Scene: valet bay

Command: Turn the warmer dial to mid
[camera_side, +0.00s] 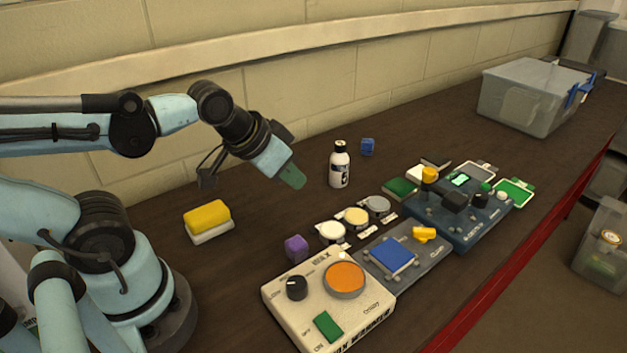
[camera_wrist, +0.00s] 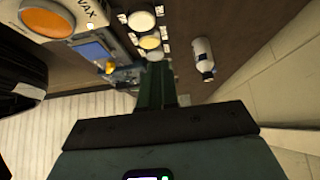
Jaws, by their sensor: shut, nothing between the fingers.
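The wax warmer (camera_side: 320,262) is a cream box at the front of the bench, with a round orange pot (camera_side: 344,279) on top. Its dial (camera_side: 296,287) is a black knob at the left of the top face; its exact setting is too small to read. A green rocker (camera_side: 328,325) sits in front of the dial. My gripper (camera_side: 291,178) is shut and empty, in the air behind the warmer and apart from it. In the wrist view, the shut fingers (camera_wrist: 157,88) point away from the warmer (camera_wrist: 88,12), which is partly cut off; the dial does not show there.
A purple block (camera_side: 296,248) and several round tins (camera_side: 355,217) stand behind the warmer. A grey unit with a blue pad (camera_side: 391,256) and a dark blue unit (camera_side: 458,222) lie to its right. A bottle (camera_side: 340,165) stands farther back. A yellow sponge (camera_side: 206,215) lies left.

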